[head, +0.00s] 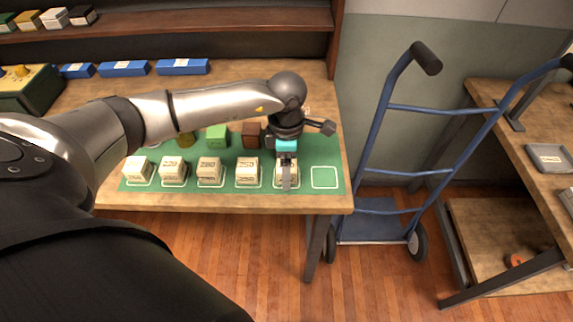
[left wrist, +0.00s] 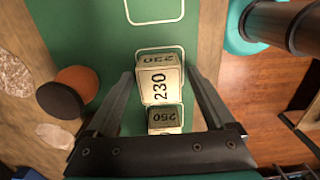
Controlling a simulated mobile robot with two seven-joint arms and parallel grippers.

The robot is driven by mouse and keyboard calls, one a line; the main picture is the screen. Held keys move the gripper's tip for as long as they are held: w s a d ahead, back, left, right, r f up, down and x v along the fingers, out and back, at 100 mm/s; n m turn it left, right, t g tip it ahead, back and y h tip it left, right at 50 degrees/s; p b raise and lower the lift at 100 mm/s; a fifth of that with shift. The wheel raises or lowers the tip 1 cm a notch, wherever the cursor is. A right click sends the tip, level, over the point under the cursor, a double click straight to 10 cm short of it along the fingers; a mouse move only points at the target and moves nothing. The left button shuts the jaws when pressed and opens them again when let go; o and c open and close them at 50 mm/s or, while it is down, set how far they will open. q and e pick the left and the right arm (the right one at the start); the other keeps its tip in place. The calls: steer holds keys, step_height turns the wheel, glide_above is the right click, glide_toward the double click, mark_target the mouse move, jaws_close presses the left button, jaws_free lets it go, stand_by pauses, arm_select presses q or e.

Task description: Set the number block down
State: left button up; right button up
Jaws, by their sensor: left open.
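The number block, a cream cube marked 230 (left wrist: 160,82), sits on the green mat (left wrist: 115,30) within a white outlined square. My left gripper (left wrist: 160,76) is open, with one finger on each side of this block and small gaps visible. In the head view my left gripper (head: 287,178) comes down over the block, hiding much of it. A block marked 250 (head: 247,170) stands just to the left; it also shows in the left wrist view (left wrist: 165,118). My right gripper is not in view.
Several more cream number blocks, including one marked 280 (head: 209,171), line the row to the left. An empty outlined square (head: 324,177) lies at the right end. Coloured blocks, such as a green one (head: 217,136), stand behind. A blue hand truck (head: 385,150) stands right of the table.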

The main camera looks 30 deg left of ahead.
arm_select(q)
steer(key=shift+r, duration=0.25)
step_height(320, 180, up, 12)
steer(key=p, duration=0.1)
steer(key=shift+f, duration=0.1)
stand_by(0.4)
